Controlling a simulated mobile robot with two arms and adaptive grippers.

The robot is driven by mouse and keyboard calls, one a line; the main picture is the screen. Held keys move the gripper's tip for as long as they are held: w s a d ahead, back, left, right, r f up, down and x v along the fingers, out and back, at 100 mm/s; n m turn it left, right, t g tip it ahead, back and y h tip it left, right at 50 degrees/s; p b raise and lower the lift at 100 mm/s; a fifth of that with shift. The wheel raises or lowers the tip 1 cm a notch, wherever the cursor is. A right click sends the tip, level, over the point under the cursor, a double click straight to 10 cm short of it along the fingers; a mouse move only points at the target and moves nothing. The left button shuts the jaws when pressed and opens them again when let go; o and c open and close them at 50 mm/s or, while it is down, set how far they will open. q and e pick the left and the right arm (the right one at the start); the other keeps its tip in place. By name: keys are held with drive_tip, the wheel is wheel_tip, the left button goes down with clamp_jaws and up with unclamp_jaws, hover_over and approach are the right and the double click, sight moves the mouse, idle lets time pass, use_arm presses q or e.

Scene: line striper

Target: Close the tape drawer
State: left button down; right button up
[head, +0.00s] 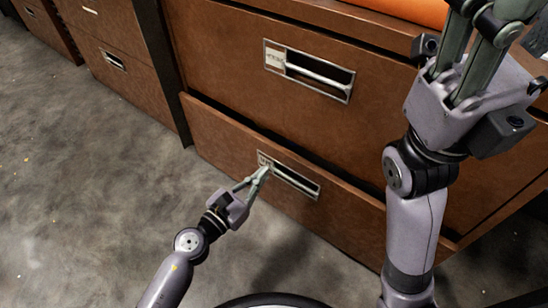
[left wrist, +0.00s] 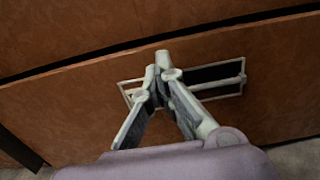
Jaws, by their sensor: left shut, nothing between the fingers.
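A brown lower drawer (head: 225,137) stands slightly out from its cabinet, with a dark gap along its top edge; it also shows in the left wrist view (left wrist: 60,110). Its label is too small to read, so I cannot tell from it that this is the tape drawer. Its recessed metal handle (head: 300,183) also shows in the left wrist view (left wrist: 222,83). My left gripper (head: 264,171) is shut and empty, its fingertips (left wrist: 160,72) at the left end of the handle, in front of the label; contact is unclear. My right gripper (head: 470,60) is raised at the upper right, its fingertips cut off.
The upper drawer (head: 220,50) with its own handle (head: 310,72) looks closed. An orange thing (head: 405,10) lies on the cabinet top. Another brown cabinet (head: 125,85) stands to the left. The grey concrete floor (head: 80,190) in front is clear.

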sight(281, 154)
use_arm(q)
drive_tip(key=x, duration=0.5)
drive_tip(key=shift+w+d, duration=0.15)
drive_tip(key=shift+w, duration=0.1)
drive_tip(key=shift+w+d, duration=0.2)
drive_tip(key=shift+w, duration=0.1)
drive_tip(key=shift+w+d, duration=0.15)
drive_tip(key=shift+w, duration=0.1)
drive_tip(key=shift+x, duration=0.9)
drive_tip(key=shift+d, duration=0.1)
drive_tip(key=shift+f, duration=0.1)
